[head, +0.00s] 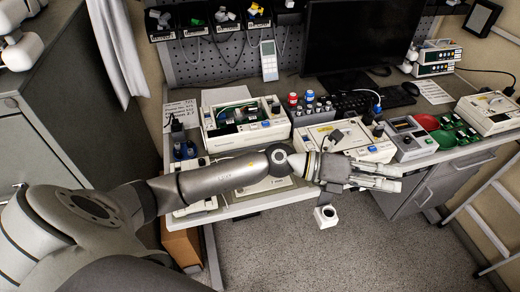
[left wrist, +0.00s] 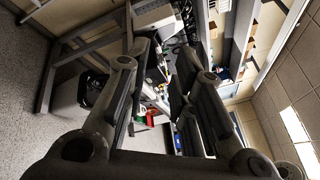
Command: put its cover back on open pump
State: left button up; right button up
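The open pump (head: 245,124) stands on the desk at the left of centre in the head view. Its top is off and green and dark parts show inside its cream case. A pale flat piece (head: 272,188) lies at the desk's front edge, largely hidden under my left arm; I cannot tell whether it is the cover. My left gripper (head: 396,178) is in front of the desk, right of the open pump, its fingers pointing right. In the left wrist view its fingers (left wrist: 160,85) are apart with nothing held between them. My right gripper is not in view.
Closed cream units stand at the centre (head: 350,143) and far right (head: 490,112) of the desk. Between them are a grey device (head: 411,138) and green boards (head: 455,130). Bottles (head: 310,98), a keyboard and a monitor (head: 360,40) fill the back. Grey floor (head: 350,245) is clear in front.

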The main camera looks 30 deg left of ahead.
pick_arm(q)
jog(key=w+a+f+m+g+y, duration=0.1)
jog(key=a+f+m+g+y, duration=0.2)
jog(key=a+f+y, duration=0.55)
jog(key=w+a+f+m+g+y, duration=0.1)
jog(key=a+f+m+g+y, duration=0.4)
jog(key=a, duration=0.6)
jog(key=a+y, duration=0.1)
jog(key=a, duration=0.3)
jog(key=a+n+t+y, duration=0.1)
jog(key=a, duration=0.3)
jog(key=a+n+y, duration=0.1)
jog(key=a, duration=0.3)
jog(key=shift+a, duration=0.55)
notch_tip(320, 180, down, 8)
jog(key=b, duration=0.5)
jog(key=shift+r, duration=0.25)
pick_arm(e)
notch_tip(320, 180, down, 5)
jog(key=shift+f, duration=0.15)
pick_arm(q)
grip_shut()
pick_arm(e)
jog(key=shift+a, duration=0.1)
